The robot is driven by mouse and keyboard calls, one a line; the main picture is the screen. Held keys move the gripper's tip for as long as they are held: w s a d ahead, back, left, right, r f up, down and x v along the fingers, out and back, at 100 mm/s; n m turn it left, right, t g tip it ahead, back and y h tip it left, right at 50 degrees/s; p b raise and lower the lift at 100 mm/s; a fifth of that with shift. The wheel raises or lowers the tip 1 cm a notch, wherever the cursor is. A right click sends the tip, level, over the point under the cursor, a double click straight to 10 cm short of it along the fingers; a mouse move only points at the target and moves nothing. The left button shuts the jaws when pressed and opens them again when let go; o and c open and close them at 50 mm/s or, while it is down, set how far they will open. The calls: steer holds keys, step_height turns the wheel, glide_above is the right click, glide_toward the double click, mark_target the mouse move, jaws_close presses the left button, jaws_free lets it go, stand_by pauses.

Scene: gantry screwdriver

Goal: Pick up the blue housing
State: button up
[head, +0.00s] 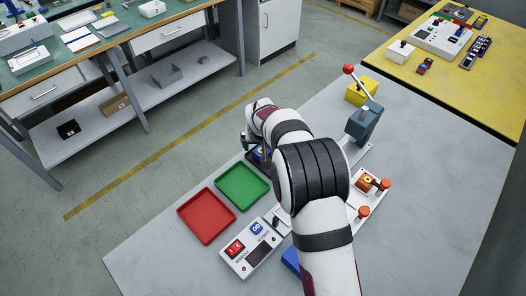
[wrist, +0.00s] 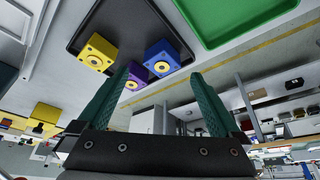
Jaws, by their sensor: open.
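In the wrist view the blue housing (wrist: 162,50), a small block with a yellow round centre, sits in a dark tray (wrist: 112,14). A yellow housing (wrist: 99,49) and a purple housing (wrist: 136,76) are beside it, the purple one partly hidden by a finger. My gripper (wrist: 160,78) is open and empty, its green fingers pointing toward the tray. The blue housing appears between and beyond the fingertips, with no visible contact. In the head view my arm hides most of the tray, and a small blue piece (head: 262,152) shows beside the wrist.
Green (head: 242,186) and red (head: 207,215) trays lie left of my arm. A control box (head: 251,249) stands in front of them. A lever press (head: 364,122) and an orange-knobbed fixture (head: 370,190) stand to the right. The table's right side is clear.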

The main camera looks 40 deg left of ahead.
mark_target(261, 150)
steer(key=x, duration=0.4)
steer(key=shift+s, duration=0.15)
steer(key=shift+r, duration=0.1)
steer(key=c, duration=1.4)
